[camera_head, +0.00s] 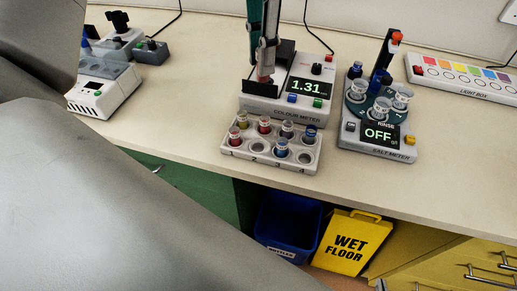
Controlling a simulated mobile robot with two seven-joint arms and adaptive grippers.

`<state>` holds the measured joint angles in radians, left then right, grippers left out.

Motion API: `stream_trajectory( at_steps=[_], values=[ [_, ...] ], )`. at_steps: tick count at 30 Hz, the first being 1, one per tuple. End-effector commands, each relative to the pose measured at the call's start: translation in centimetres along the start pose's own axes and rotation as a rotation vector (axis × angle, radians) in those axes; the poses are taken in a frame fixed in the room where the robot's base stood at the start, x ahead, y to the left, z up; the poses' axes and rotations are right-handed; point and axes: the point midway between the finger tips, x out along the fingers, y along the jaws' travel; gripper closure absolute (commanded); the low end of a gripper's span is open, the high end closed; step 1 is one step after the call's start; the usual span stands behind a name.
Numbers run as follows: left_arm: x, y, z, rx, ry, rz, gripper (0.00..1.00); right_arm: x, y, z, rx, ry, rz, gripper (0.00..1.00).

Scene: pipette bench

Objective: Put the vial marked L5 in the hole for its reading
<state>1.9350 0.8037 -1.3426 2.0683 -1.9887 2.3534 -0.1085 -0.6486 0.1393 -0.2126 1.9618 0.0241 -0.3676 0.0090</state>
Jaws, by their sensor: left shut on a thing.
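My left gripper (265,50) reaches down from the top of the head view to the colour meter (262,105). It is shut on a vial (264,78) with reddish contents, at the meter's sample place; I cannot tell how deep the vial sits. Its marking cannot be read. The meter's display (308,87) shows 1.31. The white vial rack (230,152) stands in front of the meter with two rows of holes. Several vials with yellow, red, dark and blue contents stand in it. In the front row, the second hole (258,145) and the rightmost hole (304,158) look empty.
A light box (465,78) is at the back right. A white device (100,97) is at the left. My grey arm covers the lower left. A blue bin (288,222) is below the bench.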

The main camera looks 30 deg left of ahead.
Motion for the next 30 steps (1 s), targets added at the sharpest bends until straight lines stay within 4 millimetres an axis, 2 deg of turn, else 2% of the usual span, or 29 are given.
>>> stream_trajectory(
  at_steps=[4, 6, 8, 21, 25, 30],
  values=[
    [0.3, 0.5, -0.7, 0.059, 0.002, 0.0, 0.98, 0.0, 0.0, 0.1, 0.0, 0.0, 0.0, 1.0],
    [1.0, 0.6, -0.8, 0.071, 0.003, 0.0, 0.98, 0.1, 0.0, 0.2, 0.0, -0.001, 0.0, 1.0],
    [2.1, 0.6, -0.8, 0.073, 0.005, -0.001, 0.98, 0.2, -0.1, 0.4, 0.001, -0.003, -0.001, 1.0],
    [12.6, 0.6, -0.9, 0.07, 0.006, -0.003, 0.98, 0.6, -0.3, 1.7, 0.002, -0.012, -0.003, 1.0],
    [14.8, 0.6, -0.9, 0.071, 0.004, -0.001, 0.98, 0.7, -0.4, 1.8, 0.002, -0.014, -0.004, 1.0],
    [15.8, 0.7, -0.8, 0.07, 0.001, 0.0, 0.98, 0.7, -0.4, 1.9, 0.002, -0.014, -0.004, 1.0]
  ],
)
